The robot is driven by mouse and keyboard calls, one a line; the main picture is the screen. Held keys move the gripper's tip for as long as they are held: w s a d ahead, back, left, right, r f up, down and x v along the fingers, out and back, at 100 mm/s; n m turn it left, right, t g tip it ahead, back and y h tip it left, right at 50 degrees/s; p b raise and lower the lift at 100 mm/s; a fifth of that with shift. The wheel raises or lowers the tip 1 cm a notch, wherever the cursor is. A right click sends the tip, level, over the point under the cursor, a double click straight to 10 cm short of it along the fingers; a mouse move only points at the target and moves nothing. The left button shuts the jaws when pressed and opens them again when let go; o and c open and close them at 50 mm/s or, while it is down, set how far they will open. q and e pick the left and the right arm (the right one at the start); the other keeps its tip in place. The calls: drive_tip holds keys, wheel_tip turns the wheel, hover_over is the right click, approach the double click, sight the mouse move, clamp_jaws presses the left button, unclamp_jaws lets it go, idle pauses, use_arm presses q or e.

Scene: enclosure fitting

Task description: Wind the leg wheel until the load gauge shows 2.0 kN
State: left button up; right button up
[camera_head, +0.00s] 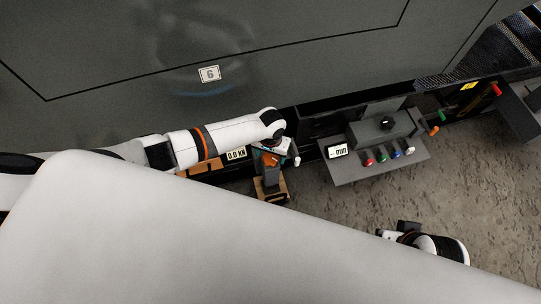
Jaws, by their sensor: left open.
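The load gauge (236,154) is a small white display beside my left arm and reads 0.0 kN. My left arm comes in from the left and bends down at its white wrist. My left gripper (274,154) is open at the leg, just right of the gauge. A dark leg post on an orange-brown foot (271,188) stands below it. The leg wheel cannot be made out clearly; my wrist and gripper cover that spot, and contact cannot be told. My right gripper (399,231) is small and dark at the lower right, away from the leg; its jaws are unclear.
A grey console (345,172) with an mm display (337,151) and several coloured knobs stands right of the leg. A large grey enclosure panel (210,45) labelled 6 fills the back. Bare concrete floor (480,190) lies at right. My own white body hides the lower left.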

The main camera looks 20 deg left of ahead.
use_arm(q)
drive_tip(key=shift+f, duration=0.3)
drive_tip(key=c, duration=1)
drive_tip(key=shift+o, duration=0.2)
use_arm(e)
drive_tip(key=shift+r, duration=0.1)
